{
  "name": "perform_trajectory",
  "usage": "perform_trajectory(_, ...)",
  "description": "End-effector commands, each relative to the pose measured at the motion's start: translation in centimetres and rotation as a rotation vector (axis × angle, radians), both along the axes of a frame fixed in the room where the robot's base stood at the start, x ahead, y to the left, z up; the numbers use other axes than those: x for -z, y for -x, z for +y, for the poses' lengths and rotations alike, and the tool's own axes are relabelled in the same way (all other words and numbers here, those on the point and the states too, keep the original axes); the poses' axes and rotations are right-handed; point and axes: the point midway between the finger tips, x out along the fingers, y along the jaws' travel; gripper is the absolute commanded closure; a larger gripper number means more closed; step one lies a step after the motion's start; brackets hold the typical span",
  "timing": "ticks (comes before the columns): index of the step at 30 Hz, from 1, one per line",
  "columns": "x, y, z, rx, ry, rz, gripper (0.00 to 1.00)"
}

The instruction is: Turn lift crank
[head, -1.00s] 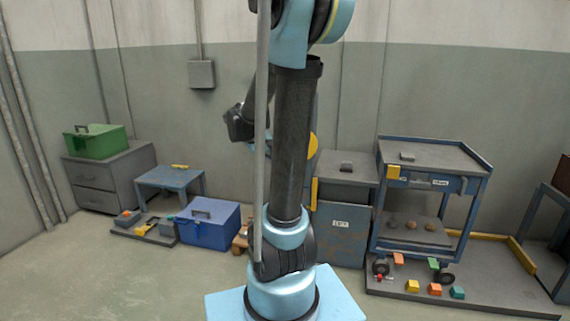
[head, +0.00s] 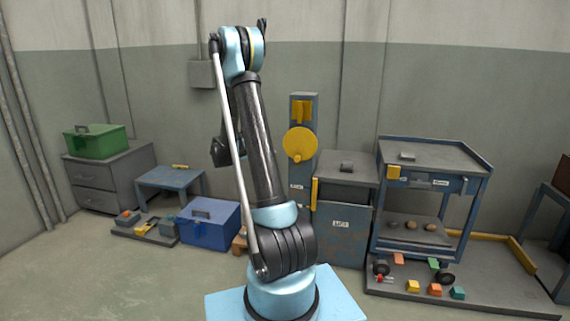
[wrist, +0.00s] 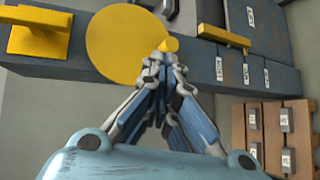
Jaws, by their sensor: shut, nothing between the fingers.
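The lift crank is a yellow disc (head: 299,144) on an upright grey-blue post (head: 304,178) against the back wall. In the wrist view the disc (wrist: 118,42) fills the upper middle, with a small yellow knob (wrist: 171,44) at its right edge. My gripper (wrist: 164,62) is shut and empty, its fingertips just below the knob in the picture. I cannot tell whether they touch it. A yellow bracket (head: 301,111) sits near the post's top and also shows at left in the wrist view (wrist: 38,38). In the head view the fingers are not clearly visible.
A blue cart (head: 440,152) is further right. A blue toolbox (head: 209,226) stands on the floor at left. A wooden pallet (wrist: 239,128) shows at lower right in the wrist view.

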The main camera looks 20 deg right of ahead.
Motion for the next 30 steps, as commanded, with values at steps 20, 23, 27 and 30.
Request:
perform_trajectory(20,9.2,-7.0,2.0,0.0,0.37,-0.026,1.0)
perform_trajectory(23,9.7,-7.1,2.1,0.0,0.388,-0.027,1.0)
perform_trajectory(27,9.8,-7.3,1.6,0.0,0.396,-0.028,1.0)
perform_trajectory(30,9.7,-7.4,0.5,0.003,0.396,-0.028,1.0)
